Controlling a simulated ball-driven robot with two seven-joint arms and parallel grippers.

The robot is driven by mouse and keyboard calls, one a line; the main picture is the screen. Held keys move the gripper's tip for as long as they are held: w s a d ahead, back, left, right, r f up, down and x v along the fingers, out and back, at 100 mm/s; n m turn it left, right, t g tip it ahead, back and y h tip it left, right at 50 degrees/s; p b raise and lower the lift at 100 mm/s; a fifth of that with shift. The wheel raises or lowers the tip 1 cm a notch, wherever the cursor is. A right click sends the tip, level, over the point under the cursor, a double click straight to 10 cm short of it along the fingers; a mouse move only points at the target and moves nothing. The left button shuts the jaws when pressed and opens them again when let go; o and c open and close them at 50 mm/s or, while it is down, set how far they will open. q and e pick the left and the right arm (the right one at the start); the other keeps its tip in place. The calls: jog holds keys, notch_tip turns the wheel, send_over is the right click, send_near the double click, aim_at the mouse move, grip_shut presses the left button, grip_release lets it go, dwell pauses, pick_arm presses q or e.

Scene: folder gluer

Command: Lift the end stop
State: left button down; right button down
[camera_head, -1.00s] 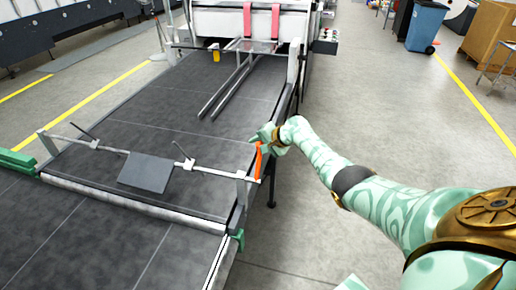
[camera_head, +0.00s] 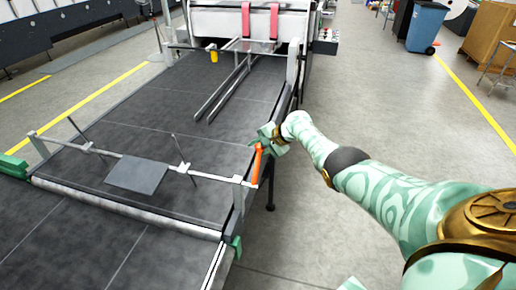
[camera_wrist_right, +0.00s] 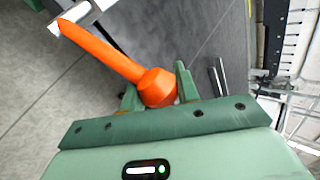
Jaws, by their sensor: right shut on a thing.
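The end stop is a flat grey plate (camera_head: 137,174) hung from a thin crossbar (camera_head: 105,153) over the dark belt in the head view. An orange lever (camera_head: 256,165) stands at the crossbar's right end, tilted slightly. My right gripper (camera_head: 263,141) is at the lever's upper end, at the belt's right edge. In the right wrist view the lever's round orange end (camera_wrist_right: 157,88) sits between the two green fingers, and the gripper is shut on it. The lever's far end meets a pale metal bracket (camera_wrist_right: 82,17). My left gripper is not in view.
The dark conveyor belt (camera_head: 165,112) has a pale roller (camera_head: 125,208) across it below the plate. The folder gluer body (camera_head: 240,22) stands at the back, with two long rails (camera_head: 222,92) before it. The floor right of the belt is clear; a blue bin (camera_head: 427,28) stands far off.

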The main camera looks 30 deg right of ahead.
jog(key=c, duration=1.1)
grip_release()
jog(key=shift+s+a+f, duration=0.1)
jog(key=shift+a+f, duration=0.05)
jog(key=shift+f, duration=0.1)
jog(key=shift+o, duration=0.3)
jog(key=shift+r, duration=0.1)
jog(key=p+v, duration=0.8)
jog(key=v, duration=0.8)
jog(key=shift+r, duration=0.1)
